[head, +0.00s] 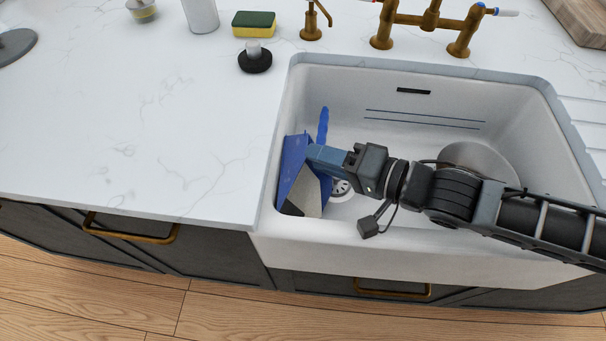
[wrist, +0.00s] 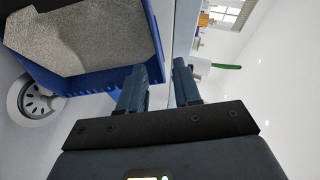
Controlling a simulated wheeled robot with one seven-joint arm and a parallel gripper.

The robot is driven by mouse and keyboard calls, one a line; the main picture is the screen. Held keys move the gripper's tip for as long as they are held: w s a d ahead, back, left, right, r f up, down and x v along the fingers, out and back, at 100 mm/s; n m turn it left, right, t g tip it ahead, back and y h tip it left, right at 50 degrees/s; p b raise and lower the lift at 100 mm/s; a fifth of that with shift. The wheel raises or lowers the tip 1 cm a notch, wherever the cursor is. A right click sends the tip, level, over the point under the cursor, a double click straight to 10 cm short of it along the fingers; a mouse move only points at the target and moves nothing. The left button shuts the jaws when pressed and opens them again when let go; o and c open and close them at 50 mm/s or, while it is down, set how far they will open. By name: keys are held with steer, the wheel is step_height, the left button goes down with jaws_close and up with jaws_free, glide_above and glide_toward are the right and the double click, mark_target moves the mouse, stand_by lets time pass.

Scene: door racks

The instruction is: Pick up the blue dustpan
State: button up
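The blue dustpan (head: 291,160) stands tilted against the left wall of the white sink, its blue handle (head: 323,125) pointing toward the back. A grey speckled surface (head: 306,194) shows on its near side. My gripper (head: 314,156) is at the dustpan's upper right edge and hides part of it. In the wrist view, the dustpan (wrist: 154,32) fills the upper left with its blue rim and grey speckled inside (wrist: 85,35). My gripper's two fingers (wrist: 160,82) are apart, with a gap between them. The dustpan's rim ends close to the left finger; I cannot tell whether they touch.
The sink (head: 420,80) surrounds my gripper, with a drain (head: 342,188) just right of the dustpan.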

steer(key=shift+p+x, duration=0.3)
steer(key=shift+x, duration=1.9)
steer(key=shift+w+r, duration=0.1)
steer(key=shift+w, duration=0.05)
jaws_close()
